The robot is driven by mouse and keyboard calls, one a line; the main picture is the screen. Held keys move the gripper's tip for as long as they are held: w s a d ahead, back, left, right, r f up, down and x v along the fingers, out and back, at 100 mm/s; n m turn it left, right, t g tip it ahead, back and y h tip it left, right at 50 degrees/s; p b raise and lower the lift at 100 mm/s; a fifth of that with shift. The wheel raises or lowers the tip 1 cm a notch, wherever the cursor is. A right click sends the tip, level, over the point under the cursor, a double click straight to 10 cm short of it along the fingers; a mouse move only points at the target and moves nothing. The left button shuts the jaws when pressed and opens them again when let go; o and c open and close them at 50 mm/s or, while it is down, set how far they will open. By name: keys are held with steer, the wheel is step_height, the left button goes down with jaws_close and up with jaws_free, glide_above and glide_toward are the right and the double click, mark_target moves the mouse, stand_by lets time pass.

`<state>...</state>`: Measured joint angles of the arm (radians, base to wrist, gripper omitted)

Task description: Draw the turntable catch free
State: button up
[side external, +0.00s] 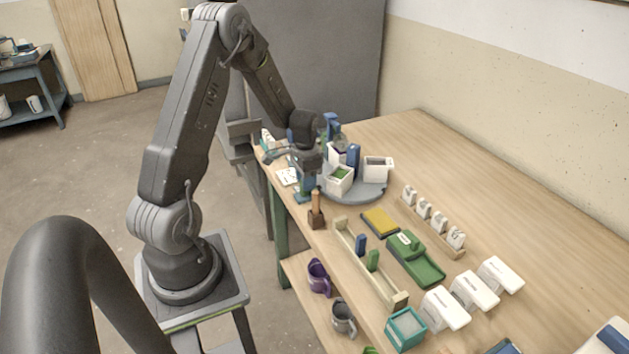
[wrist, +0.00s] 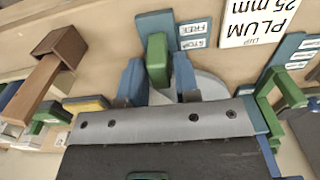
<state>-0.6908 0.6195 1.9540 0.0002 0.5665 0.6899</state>
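The turntable (side external: 352,195) is a grey disc at the table's far left edge with white bins on it; part of its rim shows in the wrist view (wrist: 212,88). The catch (wrist: 157,62) is an upright green block at a blue plate with labels reading FREE and STOP (wrist: 193,36). My gripper (wrist: 160,78) has its two blue fingers on either side of the green block. A narrow gap seems to show on the right, so the fingers look open around it. In the side view my gripper (side external: 306,184) is low beside the turntable, and the catch is hidden there.
A PLUM 25 mm card (wrist: 258,18) lies close by. A wooden-handled tool in a brown holder (side external: 316,218) stands near my gripper. The table's far right is clear.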

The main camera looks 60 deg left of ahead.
steer(key=shift+o, duration=0.9)
steer(key=shift+r, duration=3.5)
